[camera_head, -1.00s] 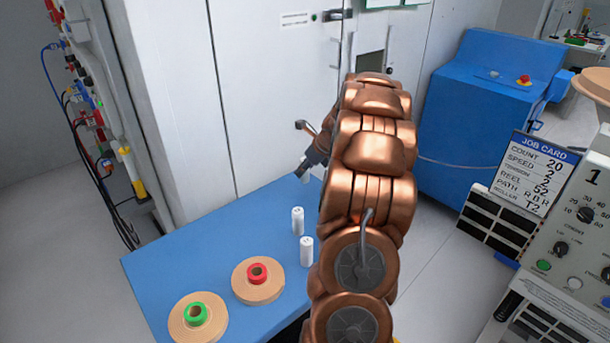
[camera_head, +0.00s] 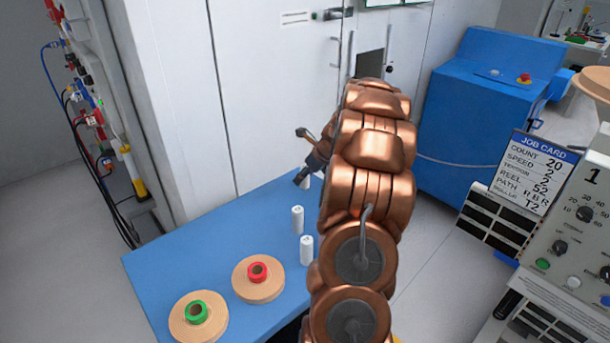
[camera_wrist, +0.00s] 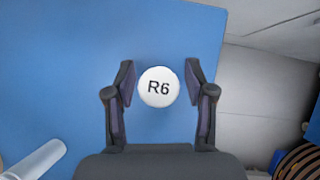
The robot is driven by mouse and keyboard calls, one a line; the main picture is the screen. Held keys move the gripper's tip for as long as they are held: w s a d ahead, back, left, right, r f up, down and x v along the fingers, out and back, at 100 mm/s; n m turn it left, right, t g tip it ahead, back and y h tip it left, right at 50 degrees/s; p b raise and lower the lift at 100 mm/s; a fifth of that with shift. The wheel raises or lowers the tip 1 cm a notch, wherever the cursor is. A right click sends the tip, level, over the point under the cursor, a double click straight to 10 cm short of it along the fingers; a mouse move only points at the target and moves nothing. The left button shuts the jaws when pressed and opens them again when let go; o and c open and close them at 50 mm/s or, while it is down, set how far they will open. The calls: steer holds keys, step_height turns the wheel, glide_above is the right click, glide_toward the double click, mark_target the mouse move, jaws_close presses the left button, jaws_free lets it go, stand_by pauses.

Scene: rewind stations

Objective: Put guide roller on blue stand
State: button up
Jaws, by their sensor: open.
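A white guide roller marked R6 (camera_wrist: 159,87) stands upright between the fingers of my gripper (camera_wrist: 160,76) in the wrist view. My gripper is open, with a gap on both sides of the roller. In the head view my gripper (camera_head: 300,180) is over the far end of the blue table (camera_head: 160,265), partly hiding that roller (camera_head: 307,182). Two more white rollers stand upright on the table, one in the middle (camera_head: 297,220) and one nearer (camera_head: 306,250). I cannot tell which blue thing is the blue stand.
Two tan reels, one with a green core (camera_head: 196,312) and one with a red core (camera_head: 257,271), lie on the near table. A blue machine (camera_head: 480,120) stands right. A job card (camera_head: 535,172) reads roller T2. White cabinets (camera_head: 270,90) stand behind the table.

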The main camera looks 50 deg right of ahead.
steer(key=shift+r, duration=0.1)
steer(key=shift+s+r, duration=0.15)
steer(key=shift+r, duration=0.2)
steer(key=b+v, duration=0.1)
steer(key=v, duration=1)
steer(key=s+a+r+n+g+y, duration=0.1)
steer(key=s+a+n+g, duration=0.1)
steer(key=a+n, duration=1.1)
steer(key=s+a+n+g+y, duration=0.1)
steer(key=s+a+n+g, duration=0.3)
steer(key=a, duration=1.6)
steer(key=s+a+f+n+g+h, duration=0.1)
steer(key=s+a+n, duration=0.4)
steer(key=s+n, duration=0.4)
steer(key=s+a+f+n+g+h, duration=0.1)
steer(key=s+a+f+n, duration=0.1)
steer(key=s+a+n, duration=0.4)
steer(key=shift+s+f+n+h, duration=0.3)
steer(key=shift+s+n, duration=1.2)
steer(key=shift+s, duration=0.9)
steer(key=shift+a, duration=0.1)
